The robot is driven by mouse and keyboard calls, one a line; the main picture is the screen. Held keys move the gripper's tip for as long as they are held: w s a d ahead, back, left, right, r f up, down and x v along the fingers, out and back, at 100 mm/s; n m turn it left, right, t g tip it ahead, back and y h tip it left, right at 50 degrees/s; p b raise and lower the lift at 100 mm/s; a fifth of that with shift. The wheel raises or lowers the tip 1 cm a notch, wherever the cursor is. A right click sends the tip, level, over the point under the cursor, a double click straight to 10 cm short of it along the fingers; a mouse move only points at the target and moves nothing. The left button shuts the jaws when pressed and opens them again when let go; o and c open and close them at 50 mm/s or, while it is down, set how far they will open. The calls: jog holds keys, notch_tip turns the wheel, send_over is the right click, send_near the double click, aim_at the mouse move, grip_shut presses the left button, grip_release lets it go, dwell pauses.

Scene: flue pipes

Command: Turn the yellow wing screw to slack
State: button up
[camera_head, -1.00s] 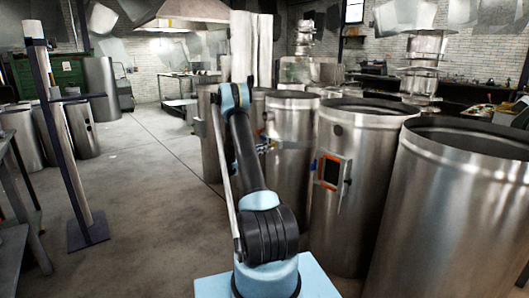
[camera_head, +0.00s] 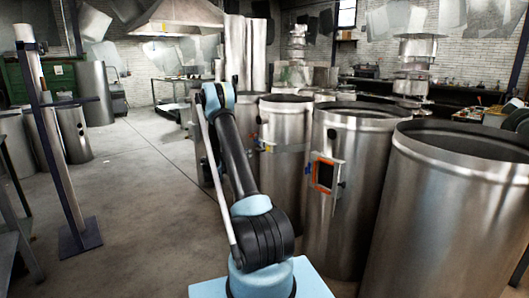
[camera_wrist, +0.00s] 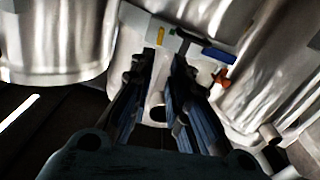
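In the wrist view, my gripper (camera_wrist: 166,58) is open, its two dark fingers apart with nothing held between them. Beyond the fingertips is a pale fitting (camera_wrist: 142,24) with small coloured parts: a green one (camera_wrist: 172,31), a blue bar (camera_wrist: 218,57) and an orange-red knob (camera_wrist: 221,76). In the head view, a small yellow-orange part (camera_head: 267,146) shows on a band around a steel flue pipe (camera_head: 284,173), right of my arm. My gripper is hidden behind my arm there.
A nearer pipe (camera_head: 350,225) carries an orange-framed opening (camera_head: 324,176). A large pipe (camera_head: 440,215) stands at the right front. A post on a flat foot (camera_head: 80,238) stands at the left. The floor (camera_head: 140,190) between is clear.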

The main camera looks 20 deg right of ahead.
aim_at(268, 148)
jog(key=x, duration=1.4)
jog(key=shift+d, duration=0.25)
jog(key=shift+w, duration=0.1)
grip_shut()
